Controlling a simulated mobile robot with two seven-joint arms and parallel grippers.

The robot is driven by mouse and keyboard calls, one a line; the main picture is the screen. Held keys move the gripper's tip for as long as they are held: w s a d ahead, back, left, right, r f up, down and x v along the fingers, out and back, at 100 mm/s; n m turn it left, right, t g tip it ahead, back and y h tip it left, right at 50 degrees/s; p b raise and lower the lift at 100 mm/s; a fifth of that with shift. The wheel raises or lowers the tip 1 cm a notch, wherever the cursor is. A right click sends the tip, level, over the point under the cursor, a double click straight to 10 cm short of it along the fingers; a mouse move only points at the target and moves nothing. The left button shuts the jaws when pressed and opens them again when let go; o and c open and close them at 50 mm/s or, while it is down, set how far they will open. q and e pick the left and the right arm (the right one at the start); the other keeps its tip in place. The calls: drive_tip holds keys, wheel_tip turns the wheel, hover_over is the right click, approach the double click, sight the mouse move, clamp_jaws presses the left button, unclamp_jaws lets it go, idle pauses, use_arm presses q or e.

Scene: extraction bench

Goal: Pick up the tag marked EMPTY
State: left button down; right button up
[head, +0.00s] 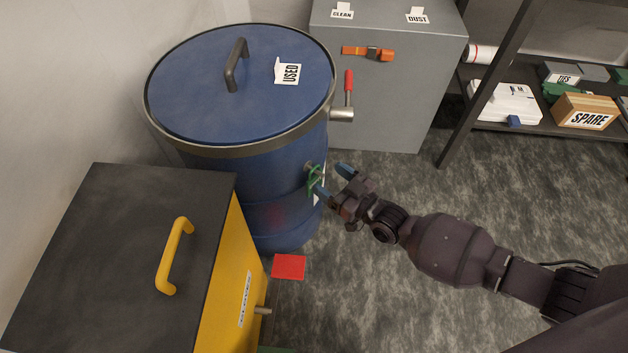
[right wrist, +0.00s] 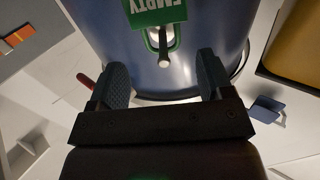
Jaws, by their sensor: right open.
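The green tag marked EMPTY (right wrist: 155,13) hangs by a green loop from a metal peg on the side of the blue drum (head: 272,210). In the head view the tag (head: 314,181) shows edge-on, partly behind a finger. My right gripper (head: 334,183) is beside the drum, close to the tag. In the right wrist view its two blue fingers (right wrist: 164,76) are spread, with the peg and loop just beyond the gap. Nothing is between the fingers. My left gripper is not in view.
A yellow cabinet (head: 222,285) with a dark top stands at the front left. A grey cabinet (head: 400,90) is behind the drum, whose clamp has a red lever (head: 349,82). A red square (head: 289,266) lies on the floor. A shelf (head: 545,128) is at the right.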

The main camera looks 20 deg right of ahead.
sight(318, 174)
drive_tip(key=x, duration=0.1)
drive_tip(key=b+x, duration=0.1)
drive_tip(key=x, duration=0.2)
drive_tip(key=shift+s+a+f+b, duration=0.15)
drive_tip(key=shift+a+f+b, duration=0.1)
drive_tip(key=shift+f+b, duration=0.1)
drive_tip(key=shift+w+a+r, duration=0.2)
drive_tip(key=shift+w+a, duration=0.05)
drive_tip(key=shift+w, duration=0.3)
drive_tip(key=shift+c, duration=0.3)
drive_tip(key=c, duration=1.2)
